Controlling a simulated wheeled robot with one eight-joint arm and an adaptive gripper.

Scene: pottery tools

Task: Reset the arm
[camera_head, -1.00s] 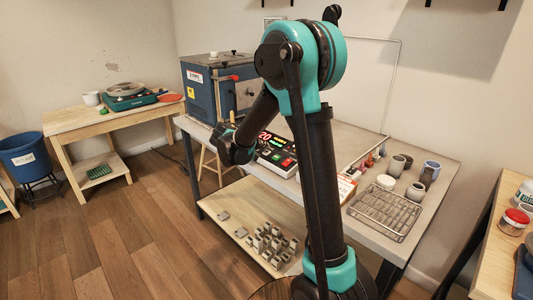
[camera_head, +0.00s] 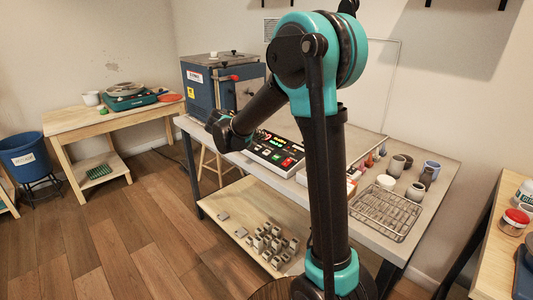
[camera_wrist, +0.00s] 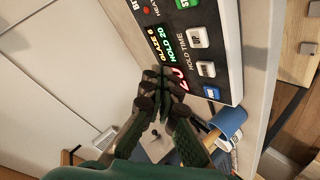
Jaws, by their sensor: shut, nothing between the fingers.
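My gripper (camera_wrist: 155,82) is shut and empty in the wrist view, its dark fingers together in front of the control panel (camera_wrist: 200,40). The panel's lit display (camera_wrist: 166,45) shows "GLAZE 6" and "HOLD 20" in the wrist view, partly behind the fingers. In the head view the panel (camera_head: 276,153) sits on the grey table, with green and red buttons. My wrist end (camera_head: 220,128) is at the panel's left in the head view, and my forearm slants across above its left part. The fingertips are hard to make out there.
A blue kiln (camera_head: 208,88) stands behind the panel. A wire rack (camera_head: 385,212), several pots and a white jar lie at the table's right. Grey blocks (camera_head: 268,240) sit on the lower shelf.

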